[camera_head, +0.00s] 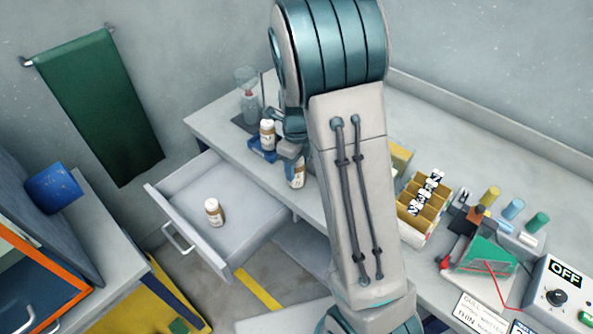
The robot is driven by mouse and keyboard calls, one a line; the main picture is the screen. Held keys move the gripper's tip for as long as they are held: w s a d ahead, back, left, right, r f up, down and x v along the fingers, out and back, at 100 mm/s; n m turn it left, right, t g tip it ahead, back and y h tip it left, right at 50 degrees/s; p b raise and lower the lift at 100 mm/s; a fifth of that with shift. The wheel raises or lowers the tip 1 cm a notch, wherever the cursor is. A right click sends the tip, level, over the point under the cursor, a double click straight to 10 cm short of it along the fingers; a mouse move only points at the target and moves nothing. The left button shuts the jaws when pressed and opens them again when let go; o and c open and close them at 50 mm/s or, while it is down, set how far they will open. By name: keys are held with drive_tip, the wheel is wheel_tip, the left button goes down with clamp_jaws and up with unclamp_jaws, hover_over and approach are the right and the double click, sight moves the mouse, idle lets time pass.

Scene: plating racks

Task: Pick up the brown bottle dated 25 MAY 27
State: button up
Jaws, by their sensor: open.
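Three brown bottles with white caps and pale labels show. One brown bottle (267,135) stands in a small blue tray (262,155) on the bench. A second brown bottle (297,175) is near the bench's front edge, just below my gripper and partly covered at its top. A third brown bottle (214,212) stands upright in the open drawer (240,232). The label dates are too small to read. My gripper (290,152) is open beside the first two bottles. My arm hides part of it, and I cannot tell whether it touches either bottle.
Right of my arm are a divided box (424,208), several coloured cylinders and a control box (556,295) marked OFF. The open drawer juts out below the bench.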

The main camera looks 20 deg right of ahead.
sight(296, 171)
drive_tip(key=shift+w+f, duration=0.15)
drive_tip(key=shift+f, duration=1.75)
drive_tip(key=c, duration=0.7)
drive_tip(key=shift+c, duration=0.2)
drive_tip(key=shift+r, duration=0.15)
